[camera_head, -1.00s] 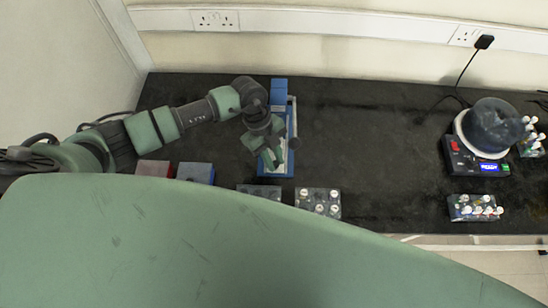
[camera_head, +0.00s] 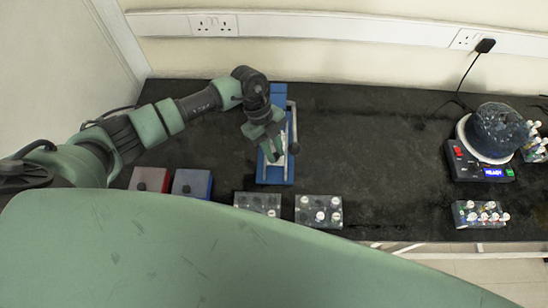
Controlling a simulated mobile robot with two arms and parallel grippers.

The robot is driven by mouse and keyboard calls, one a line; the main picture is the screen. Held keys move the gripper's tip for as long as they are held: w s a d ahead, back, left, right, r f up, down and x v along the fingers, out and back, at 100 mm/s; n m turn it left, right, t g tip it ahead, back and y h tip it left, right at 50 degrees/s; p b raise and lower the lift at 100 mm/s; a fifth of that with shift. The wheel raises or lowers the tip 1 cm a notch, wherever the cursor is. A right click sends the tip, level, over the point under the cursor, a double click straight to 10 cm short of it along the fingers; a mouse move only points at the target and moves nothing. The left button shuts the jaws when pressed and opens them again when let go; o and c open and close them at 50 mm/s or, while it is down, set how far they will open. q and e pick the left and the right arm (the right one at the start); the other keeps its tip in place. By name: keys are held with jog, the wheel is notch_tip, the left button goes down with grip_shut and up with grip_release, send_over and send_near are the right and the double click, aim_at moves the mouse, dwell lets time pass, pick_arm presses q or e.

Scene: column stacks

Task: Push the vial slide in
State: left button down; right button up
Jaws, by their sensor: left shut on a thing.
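A blue device with a long narrow frame and a silvery rail along its right side, seemingly the one with the vial slide (camera_head: 275,174), stands on the black bench in the middle left. My left gripper (camera_head: 273,151) points down over its middle and is shut on a part of it. The gripper and wrist hide what is held, so I cannot tell how far in the slide sits. A small pale part shows beside the fingers. My right gripper is not in view.
Red box (camera_head: 150,179) and blue box (camera_head: 191,184) stand left of the device. Two vial racks (camera_head: 257,203) (camera_head: 318,211) stand in front. A scale (camera_head: 481,166) with a dark round vessel (camera_head: 498,132) and another vial rack (camera_head: 479,215) are at right. The bench between is clear.

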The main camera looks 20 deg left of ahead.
pick_arm(q)
jog(key=c, duration=1.3)
grip_release()
jog(key=shift+s, duration=0.15)
jog(key=shift+b+v, duration=1)
jog(key=shift+v, duration=2.95)
